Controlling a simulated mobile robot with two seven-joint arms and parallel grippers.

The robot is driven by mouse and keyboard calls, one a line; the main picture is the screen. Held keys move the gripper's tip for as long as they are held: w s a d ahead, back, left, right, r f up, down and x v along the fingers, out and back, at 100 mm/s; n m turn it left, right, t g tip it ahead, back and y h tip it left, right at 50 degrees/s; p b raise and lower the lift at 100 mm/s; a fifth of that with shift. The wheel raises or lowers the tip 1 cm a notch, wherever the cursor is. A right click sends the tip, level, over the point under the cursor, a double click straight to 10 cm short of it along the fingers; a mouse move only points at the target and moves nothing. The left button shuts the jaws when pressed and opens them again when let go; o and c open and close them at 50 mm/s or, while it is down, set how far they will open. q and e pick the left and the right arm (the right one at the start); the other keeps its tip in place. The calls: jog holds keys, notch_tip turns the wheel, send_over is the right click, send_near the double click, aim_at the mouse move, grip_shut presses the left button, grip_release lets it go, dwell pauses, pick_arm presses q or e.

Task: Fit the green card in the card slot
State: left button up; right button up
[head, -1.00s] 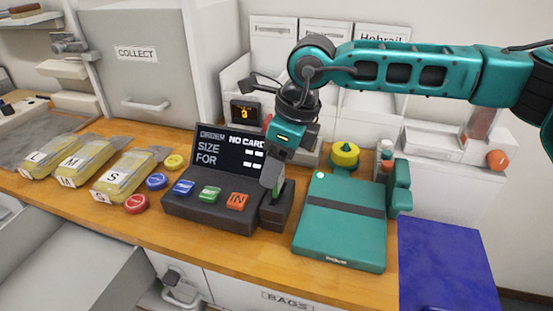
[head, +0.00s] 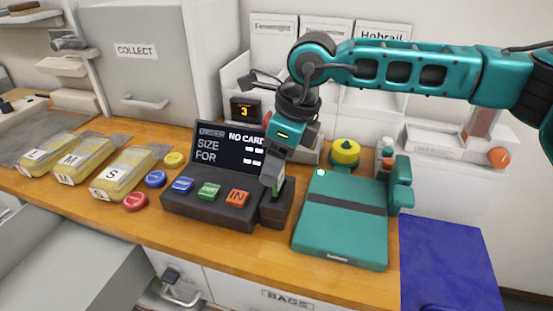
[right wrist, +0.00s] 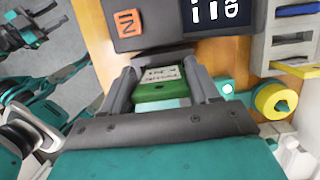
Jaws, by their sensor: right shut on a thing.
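My right gripper (head: 272,180) is shut on the green card (head: 278,186), above the dark card slot block (head: 277,211) at the right end of the order terminal. In the right wrist view the green card (right wrist: 162,92) with its white label sits between the two fingers of the right gripper (right wrist: 162,84). The card is upright at the top of the slot block. The fingers hide part of the card, and I cannot tell how far its lower edge is in the slot. The terminal screen (head: 229,147) reads "NO CARD". Dark jaw-like parts (right wrist: 30,28) at the wrist view's left may be my left gripper; their opening is unclear.
A teal flat device (head: 342,232) stands close right of the slot block, with a yellow knob (head: 345,152) behind it. Blue, green and orange buttons (head: 237,198) lie left of the slot. Yellow bags (head: 122,173) and round discs (head: 135,202) lie further left.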

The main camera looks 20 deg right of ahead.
dwell(1.0)
jog(key=shift+f+b, duration=1.05)
jog(key=shift+b, duration=0.25)
jog(key=shift+f+b, duration=0.65)
dwell(0.5)
jog(key=o, duration=1.1)
